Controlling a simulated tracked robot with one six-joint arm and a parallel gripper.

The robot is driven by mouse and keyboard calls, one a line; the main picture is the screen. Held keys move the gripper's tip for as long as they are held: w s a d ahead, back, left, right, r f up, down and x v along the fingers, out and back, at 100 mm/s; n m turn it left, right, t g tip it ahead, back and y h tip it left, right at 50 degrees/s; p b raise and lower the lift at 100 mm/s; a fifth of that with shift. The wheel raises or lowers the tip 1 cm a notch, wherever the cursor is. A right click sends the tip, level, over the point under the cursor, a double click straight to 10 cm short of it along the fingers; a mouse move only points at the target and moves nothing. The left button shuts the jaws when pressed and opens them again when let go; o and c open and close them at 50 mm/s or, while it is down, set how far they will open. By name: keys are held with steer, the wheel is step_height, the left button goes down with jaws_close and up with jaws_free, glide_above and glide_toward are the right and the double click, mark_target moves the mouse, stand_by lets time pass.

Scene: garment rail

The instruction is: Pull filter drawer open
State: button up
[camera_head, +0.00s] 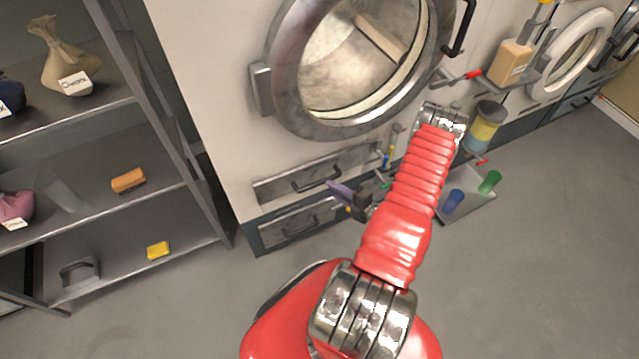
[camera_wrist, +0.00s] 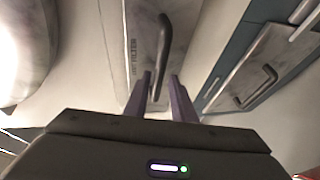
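The filter drawer (camera_head: 275,187) is a flat grey front with a dark bar handle (camera_head: 316,180), set in the machine below the round door, and looks closed. In the wrist view the drawer front (camera_wrist: 141,45) carries lettering that reads FILTER beside its handle (camera_wrist: 164,50). My gripper (camera_wrist: 161,75) has two purple fingers, apart, with the near end of the handle showing between them. I cannot tell whether either finger touches it. In the head view my gripper (camera_head: 329,186) is at the handle's right end; my red arm hides part of the machine front.
A second drawer (camera_head: 270,233) with its own handle sits just below; it also shows in the wrist view (camera_wrist: 245,75). The round glass door (camera_head: 283,75) is above. Shelves (camera_head: 100,110) stand at left. A tray (camera_head: 470,209) with cups is at right. Floor in front is clear.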

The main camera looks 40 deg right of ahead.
mark_target(320, 184)
steer(key=shift+x, duration=3.25)
jaws_close()
steer(key=shift+a, duration=0.2)
steer(key=shift+s, duration=0.1)
